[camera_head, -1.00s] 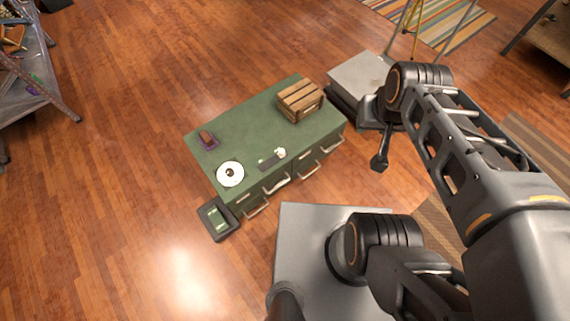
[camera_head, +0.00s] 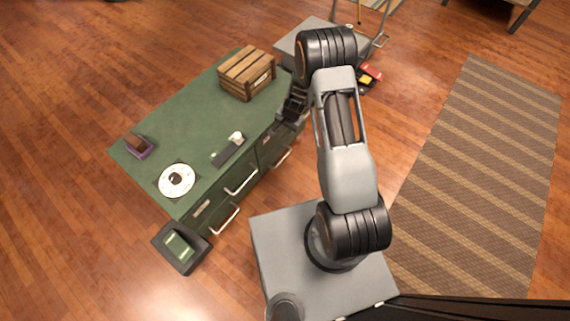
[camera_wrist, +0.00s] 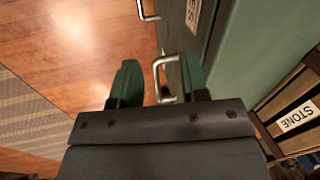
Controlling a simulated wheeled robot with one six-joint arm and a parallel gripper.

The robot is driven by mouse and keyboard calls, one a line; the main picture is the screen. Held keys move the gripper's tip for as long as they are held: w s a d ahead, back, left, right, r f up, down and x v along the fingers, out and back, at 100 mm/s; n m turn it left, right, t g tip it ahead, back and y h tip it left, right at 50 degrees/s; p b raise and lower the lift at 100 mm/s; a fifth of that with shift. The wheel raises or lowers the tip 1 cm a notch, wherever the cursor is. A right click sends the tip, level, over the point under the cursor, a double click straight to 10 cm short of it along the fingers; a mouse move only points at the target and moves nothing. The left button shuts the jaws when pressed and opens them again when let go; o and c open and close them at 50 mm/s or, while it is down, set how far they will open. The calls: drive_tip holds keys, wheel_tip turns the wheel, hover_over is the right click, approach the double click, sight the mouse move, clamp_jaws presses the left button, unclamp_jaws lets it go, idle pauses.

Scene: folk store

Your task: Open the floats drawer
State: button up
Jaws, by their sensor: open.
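A green cabinet (camera_head: 180,115) stands left of my arm, with metal bar handles on its drawer fronts. The near handles (camera_head: 241,181) and (camera_head: 224,219) show in the head view. My gripper (camera_head: 291,110) hangs at the cabinet's front edge by the crate, partly hidden by my arm. In the wrist view, its green fingers (camera_wrist: 160,78) are apart. A drawer handle (camera_wrist: 160,72) appears between them; I cannot tell whether they touch it. A drawer label (camera_wrist: 193,12) is cut off, so I cannot read which drawer is the floats drawer.
On the cabinet top are a wooden crate (camera_head: 246,72), a white disc (camera_head: 176,180), a dark strip (camera_head: 228,151) and a small brown-purple item (camera_head: 139,146). A black tray (camera_head: 182,247) is at the near corner. A striped rug (camera_head: 480,180) lies on open floor at right.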

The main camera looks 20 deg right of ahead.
drive_tip(key=m+b, duration=0.1)
drive_tip(key=b, duration=0.2)
approach(285, 157)
drive_tip(key=b+x, duration=0.2)
drive_tip(key=x, duration=0.1)
drive_tip(key=b+x, duration=0.2)
drive_tip(key=x, duration=0.1)
drive_tip(key=shift+w+a+f, duration=0.2)
drive_tip(key=shift+a+f, duration=0.1)
drive_tip(key=shift+f, duration=0.05)
drive_tip(key=shift+b+x, duration=0.45)
drive_tip(key=shift+x, duration=0.5)
drive_tip(key=shift+c, duration=0.4)
clamp_jaws()
